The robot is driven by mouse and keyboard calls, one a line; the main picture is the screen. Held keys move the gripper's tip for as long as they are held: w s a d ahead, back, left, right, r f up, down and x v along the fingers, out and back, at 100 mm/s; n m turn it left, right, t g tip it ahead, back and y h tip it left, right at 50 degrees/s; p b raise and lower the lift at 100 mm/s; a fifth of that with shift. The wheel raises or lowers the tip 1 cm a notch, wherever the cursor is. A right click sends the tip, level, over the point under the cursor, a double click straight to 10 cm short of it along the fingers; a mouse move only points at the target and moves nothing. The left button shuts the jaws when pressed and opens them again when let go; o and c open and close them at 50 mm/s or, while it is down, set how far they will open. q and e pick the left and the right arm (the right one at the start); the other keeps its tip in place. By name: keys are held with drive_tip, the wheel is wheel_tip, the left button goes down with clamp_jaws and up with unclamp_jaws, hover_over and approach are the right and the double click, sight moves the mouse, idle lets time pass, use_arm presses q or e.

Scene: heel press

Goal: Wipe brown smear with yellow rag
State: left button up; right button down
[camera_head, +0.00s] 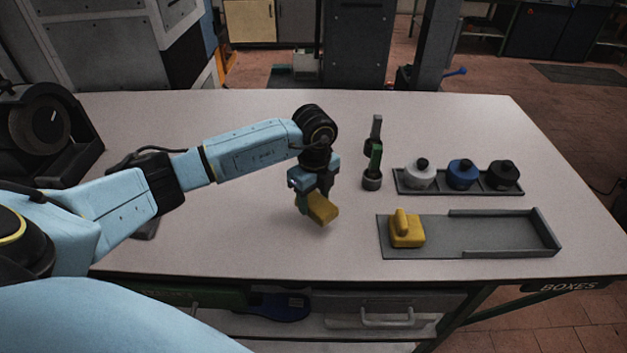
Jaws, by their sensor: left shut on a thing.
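My left gripper (308,198) is over the middle of the pale table. It is shut on a yellow block-like piece (322,209), which I take for the yellow rag. The piece is tilted and close above the tabletop, with a faint shadow under it; I cannot tell whether it touches. A second yellow piece with a raised grip (406,229) sits at the left end of a grey tray. I cannot make out a brown smear on the table; it may be hidden by the gripper or too faint. My right gripper is not in view.
The grey tray (490,234) lies at the front right. Behind it a dark rack (440,186) holds white, blue and black bottles. A dark and green upright tool (375,155) stands right of the gripper. A black machine (45,135) is at far left. The table's back is clear.

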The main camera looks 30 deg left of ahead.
use_arm(q)
drive_tip(key=shift+r+p, duration=0.9)
drive_tip(key=shift+r, duration=0.5)
